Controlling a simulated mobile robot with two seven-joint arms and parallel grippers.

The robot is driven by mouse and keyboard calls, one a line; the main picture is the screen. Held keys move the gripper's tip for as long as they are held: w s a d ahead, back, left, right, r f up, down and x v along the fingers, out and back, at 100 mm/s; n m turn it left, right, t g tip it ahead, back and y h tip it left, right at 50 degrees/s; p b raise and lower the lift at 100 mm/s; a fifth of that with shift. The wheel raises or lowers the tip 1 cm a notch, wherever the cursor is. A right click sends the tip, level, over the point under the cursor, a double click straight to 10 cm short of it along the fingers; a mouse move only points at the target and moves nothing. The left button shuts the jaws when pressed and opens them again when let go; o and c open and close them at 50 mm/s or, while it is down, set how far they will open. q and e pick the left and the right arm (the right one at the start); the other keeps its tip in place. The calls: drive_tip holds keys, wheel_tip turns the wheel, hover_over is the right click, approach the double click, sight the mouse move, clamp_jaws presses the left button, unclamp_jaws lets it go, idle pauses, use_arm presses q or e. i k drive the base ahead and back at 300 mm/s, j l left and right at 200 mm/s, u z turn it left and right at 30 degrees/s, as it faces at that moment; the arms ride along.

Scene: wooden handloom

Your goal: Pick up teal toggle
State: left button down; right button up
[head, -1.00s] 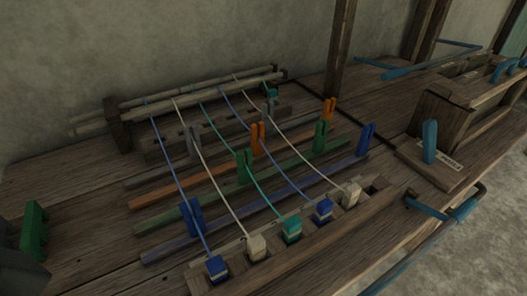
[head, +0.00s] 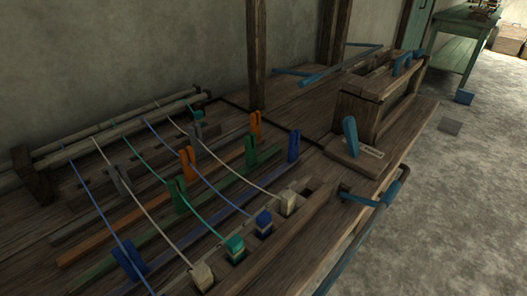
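The teal toggle (head: 235,245) is a small block at the near end of a teal thread, in the head view at the lower middle. It sits at a slot of the wooden rail (head: 300,228) along the bench's front. A cream toggle (head: 203,275) is on its left, and a blue toggle (head: 264,221) and another cream toggle (head: 289,202) are on its right. The teal thread runs back to the pale rollers (head: 130,124), where a small teal piece (head: 197,115) also shows. Neither of my grippers is in view.
Upright blue, green and orange pegs (head: 255,125) stand on coloured slats between rollers and rail. An empty slot (head: 309,186) lies right of the toggles. A blue lever (head: 350,136) on a wooden block and a blue-gripped handle (head: 369,194) are farther right.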

sight(199, 117)
drive_tip(key=i+j+z, duration=0.1)
drive_tip(key=i, duration=0.3)
drive_tip(key=i+j, duration=0.25)
drive_tip(key=i+j+z, duration=0.15)
drive_tip(key=i, duration=0.35)
